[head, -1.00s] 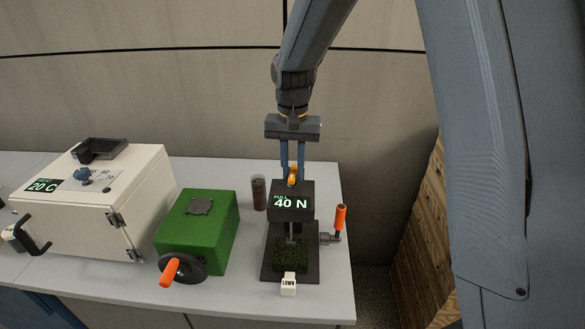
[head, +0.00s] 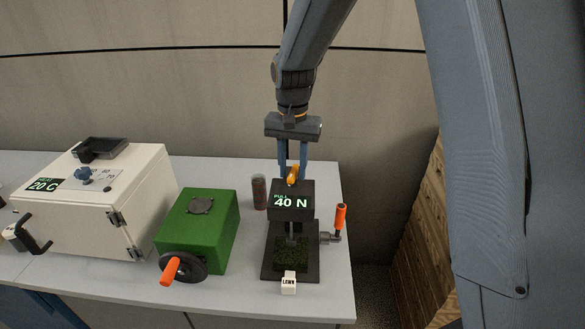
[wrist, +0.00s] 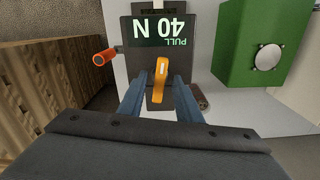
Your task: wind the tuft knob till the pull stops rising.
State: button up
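The tuft puller is a dark stand whose display (head: 291,201) reads 40 N. The same display shows upside down in the wrist view (wrist: 160,29). The orange-yellow tuft knob (wrist: 160,80) stands on top of the puller's head; it also shows in the head view (head: 293,175). My gripper (wrist: 158,88) points down with its two blue fingers on either side of the knob. In the wrist view gaps show between the fingers and the knob, so it looks open around it. A green turf sample (head: 291,254) lies on the puller's base under the head.
An orange-handled crank (head: 340,217) sticks out at the puller's right. A small white block marked LAWN (head: 289,282) lies at its front. A green box with a handwheel (head: 211,231), a white oven-like box (head: 95,202) and a dark cylinder (head: 259,192) stand to the left.

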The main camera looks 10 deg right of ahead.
aim_at(293, 170)
notch_tip(293, 170, up, 8)
jog(key=b, duration=0.2)
jog(key=shift+f+b, duration=0.1)
jog(key=shift+b, duration=0.3)
jog(key=s+d+f+n+t, duration=0.1)
jog(key=s+d+f+n, duration=0.1)
jog(key=s+d+f, duration=0.55)
jog(key=s+d+f+n+t, duration=0.2)
jog(key=s+d+f, duration=0.15)
jog(key=s, duration=0.65)
notch_tip(293, 170, down, 7)
jog(key=g+b, duration=0.1)
jog(key=b, duration=0.5)
jog(key=shift+g, duration=0.3)
